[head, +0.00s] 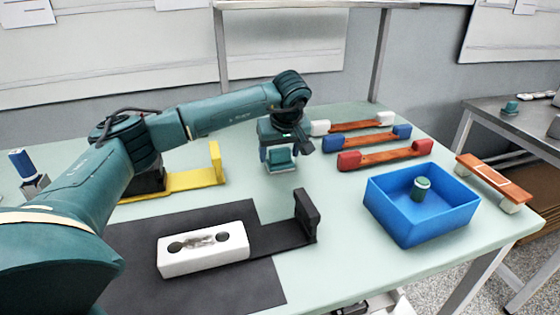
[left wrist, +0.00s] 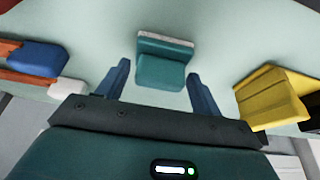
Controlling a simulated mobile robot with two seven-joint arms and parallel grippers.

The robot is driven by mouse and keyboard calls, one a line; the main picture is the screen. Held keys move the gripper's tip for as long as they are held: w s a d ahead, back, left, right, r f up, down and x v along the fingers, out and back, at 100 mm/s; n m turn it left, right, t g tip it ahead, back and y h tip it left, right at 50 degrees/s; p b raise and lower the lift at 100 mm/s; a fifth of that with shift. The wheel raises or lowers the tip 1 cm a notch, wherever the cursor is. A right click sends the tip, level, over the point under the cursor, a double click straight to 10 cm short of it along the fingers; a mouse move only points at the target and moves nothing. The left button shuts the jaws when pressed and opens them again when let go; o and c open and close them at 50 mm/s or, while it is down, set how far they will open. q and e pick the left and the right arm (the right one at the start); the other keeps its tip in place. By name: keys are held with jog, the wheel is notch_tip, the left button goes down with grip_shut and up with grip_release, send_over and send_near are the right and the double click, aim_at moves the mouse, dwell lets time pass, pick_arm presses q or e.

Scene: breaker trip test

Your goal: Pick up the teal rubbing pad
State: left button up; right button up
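The teal rubbing pad (head: 281,160) is a small block with a pale edge, on the light green table near its back middle. In the left wrist view the pad (left wrist: 162,68) is just beyond and between the fingertips. My left gripper (head: 280,154) points down over the pad and partly hides it. Its two blue fingers (left wrist: 160,82) stand apart, with gaps to the pad, so it looks open and empty. I cannot tell how high the fingertips are above the table. My right gripper is not in view.
A yellow bracket (head: 205,177) stands left of the pad. White, blue and red-ended bars (head: 388,155) lie to the right. A blue bin (head: 420,217) holds a green cylinder (head: 420,188).

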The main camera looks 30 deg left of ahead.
aim_at(280, 149)
pick_arm(q)
jog(key=c, duration=0.8)
notch_tip(280, 149, up, 9)
jog(key=shift+r+p, duration=0.1)
jog(key=shift+p, duration=0.25)
jog(key=shift+r, duration=0.45)
jog(key=o, duration=0.5)
jog(key=shift+c, duration=0.2)
jog(key=c, duration=0.4)
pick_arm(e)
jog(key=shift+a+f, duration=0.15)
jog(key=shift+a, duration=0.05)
